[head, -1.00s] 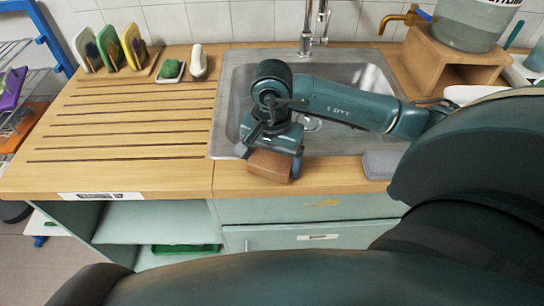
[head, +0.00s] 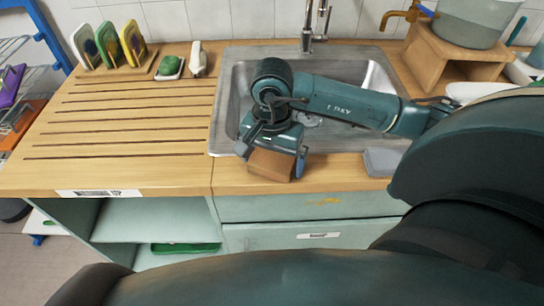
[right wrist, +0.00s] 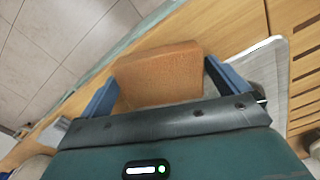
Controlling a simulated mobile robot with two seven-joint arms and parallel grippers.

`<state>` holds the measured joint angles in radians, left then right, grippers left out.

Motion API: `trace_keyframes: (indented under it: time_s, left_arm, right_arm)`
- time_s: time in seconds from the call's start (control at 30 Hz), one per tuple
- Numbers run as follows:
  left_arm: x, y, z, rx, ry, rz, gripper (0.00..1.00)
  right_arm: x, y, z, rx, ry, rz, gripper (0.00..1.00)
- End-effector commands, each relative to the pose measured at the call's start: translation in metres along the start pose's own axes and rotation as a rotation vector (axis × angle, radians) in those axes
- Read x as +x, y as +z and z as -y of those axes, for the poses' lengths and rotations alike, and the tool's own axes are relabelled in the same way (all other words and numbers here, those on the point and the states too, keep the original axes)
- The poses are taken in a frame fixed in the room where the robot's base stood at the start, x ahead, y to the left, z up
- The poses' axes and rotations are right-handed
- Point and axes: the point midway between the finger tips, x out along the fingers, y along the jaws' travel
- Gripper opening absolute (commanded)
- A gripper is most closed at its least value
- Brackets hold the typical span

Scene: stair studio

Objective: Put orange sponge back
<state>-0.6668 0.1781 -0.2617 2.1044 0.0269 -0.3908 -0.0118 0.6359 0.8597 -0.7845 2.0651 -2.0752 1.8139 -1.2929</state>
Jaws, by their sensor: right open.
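The orange-brown sponge (head: 270,165) is a block on the wooden counter at the front edge of the sink. In the right wrist view the sponge (right wrist: 160,74) lies between the two blue fingers. My right gripper (head: 273,160) is over it, pointing down, with a finger on either side. The fingers are open, with a small gap visible beside the sponge, at least on the right. The top of the sponge is partly hidden by the gripper in the head view. My left gripper is not in view.
The metal sink (head: 226,110) lies behind the gripper. A grey pad (head: 382,162) sits to the right on the counter. A green sponge on a dish (head: 169,68), a white brush (head: 198,60) and upright boards (head: 108,46) stand at the back left. The grooved drainboard (head: 130,125) is clear.

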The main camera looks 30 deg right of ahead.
Motion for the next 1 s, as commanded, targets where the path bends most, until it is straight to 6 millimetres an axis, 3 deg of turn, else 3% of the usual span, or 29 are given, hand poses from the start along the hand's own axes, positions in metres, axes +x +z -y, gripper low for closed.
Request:
trace_keyframes:
  time_s: [0.17,0.23,0.6,0.8,1.0]
  left_arm:
    - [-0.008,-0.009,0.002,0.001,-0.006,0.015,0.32]
    - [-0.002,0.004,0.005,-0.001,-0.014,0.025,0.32]
    - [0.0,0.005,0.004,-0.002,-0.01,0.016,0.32]
    - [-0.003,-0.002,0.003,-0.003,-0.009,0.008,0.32]
    - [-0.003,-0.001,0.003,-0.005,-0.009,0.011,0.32]
  right_arm:
    - [-0.015,0.0,0.0,0.0,0.001,0.002,1.0]
    - [-0.025,-0.001,0.001,0.0,-0.005,-0.003,1.0]
    - [-0.109,-0.001,0.001,0.0,-0.006,-0.004,1.0]
    - [-0.126,-0.001,0.0,0.001,-0.001,-0.001,1.0]
    - [-0.129,0.0,0.0,0.001,0.0,0.001,1.0]
